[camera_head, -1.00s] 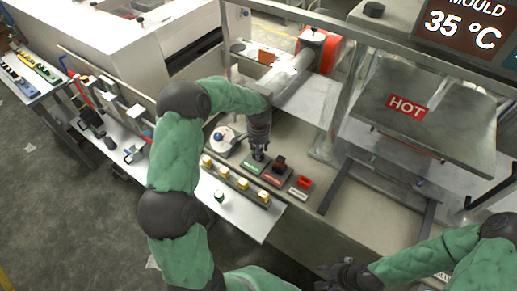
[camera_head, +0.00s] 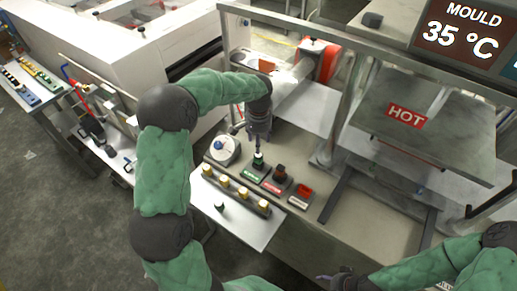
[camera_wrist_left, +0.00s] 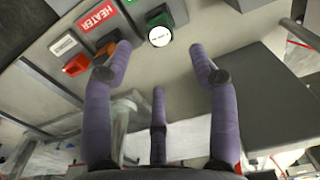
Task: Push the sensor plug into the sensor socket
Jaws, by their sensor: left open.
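A sensor plug (camera_head: 258,160) with a green band and a pale round top stands upright at the green-labelled sensor socket (camera_head: 251,174). In the left wrist view the plug (camera_wrist_left: 160,36) shows its white top and green rim beside the green label. Whether it is fully seated cannot be told. My left gripper (camera_head: 258,148) is above the plug, pointing down. In the wrist view its purple fingers (camera_wrist_left: 160,58) are spread and empty, with the plug beyond the tips. My right gripper (camera_head: 335,279) is at the bottom edge, small and partly cut off; its state is unclear.
A red-labelled heater socket (camera_head: 272,187) with a dark plug and a white-labelled socket with a red part (camera_head: 304,190) stand to the right. A rack (camera_head: 235,188) of yellow-white pieces is in front. A white round device (camera_head: 222,149) lies left. The hot press plate (camera_head: 420,108) is right.

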